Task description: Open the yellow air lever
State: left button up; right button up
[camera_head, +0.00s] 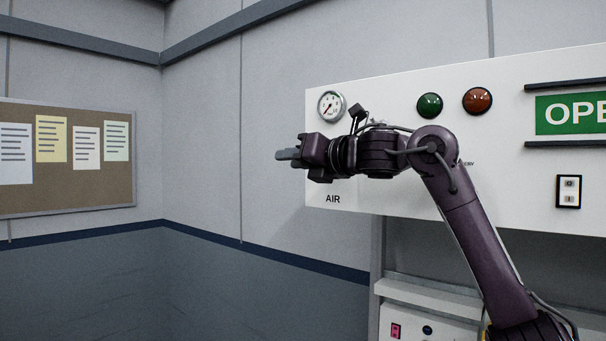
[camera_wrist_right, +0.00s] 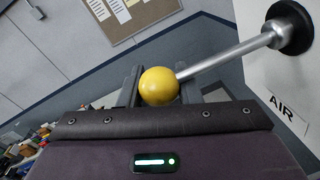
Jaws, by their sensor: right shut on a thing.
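The yellow air lever shows in the right wrist view as a yellow ball knob (camera_wrist_right: 159,86) on a bare metal rod. The rod runs up to the right into a black round hub on the white panel, above the AIR label (camera_wrist_right: 288,109). My right gripper (camera_head: 288,154) is in front of the panel's left end in the head view, its fingers pointing left. It is shut on the lever at the ball, with a dark finger on either side. In the head view my gripper and wrist hide the lever. My left gripper is not in view.
The white panel (camera_head: 400,90) carries a round gauge (camera_head: 331,106), a green lamp (camera_head: 429,105), a red lamp (camera_head: 477,100), a green OPEN-like sign (camera_head: 570,115) and a switch (camera_head: 568,191). A corkboard (camera_head: 85,185) hangs on the left wall. The space left of the panel is clear.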

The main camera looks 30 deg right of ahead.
jog(key=shift+r, duration=0.7)
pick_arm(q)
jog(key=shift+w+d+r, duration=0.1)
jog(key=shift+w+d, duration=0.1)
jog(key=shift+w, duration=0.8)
pick_arm(e)
jog(key=r+m, duration=0.1)
jog(key=m, duration=0.1)
jog(key=d+r+m, duration=0.1)
jog(key=r+m, duration=0.3)
jog(key=shift+w+d+r+g, duration=0.15)
jog(key=shift+d+r+g, duration=0.05)
jog(key=shift+d+g, duration=0.1)
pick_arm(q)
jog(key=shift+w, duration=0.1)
pick_arm(e)
jog(key=shift+r, duration=0.15)
jog(key=o, duration=0.7)
jog(key=shift+o, duration=1.3)
jog(key=shift+a, duration=0.25)
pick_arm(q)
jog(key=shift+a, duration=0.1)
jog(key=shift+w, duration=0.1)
pick_arm(e)
jog(key=shift+w+d+f, duration=0.15)
jog(key=shift+d+f, duration=0.05)
jog(key=shift+d, duration=0.05)
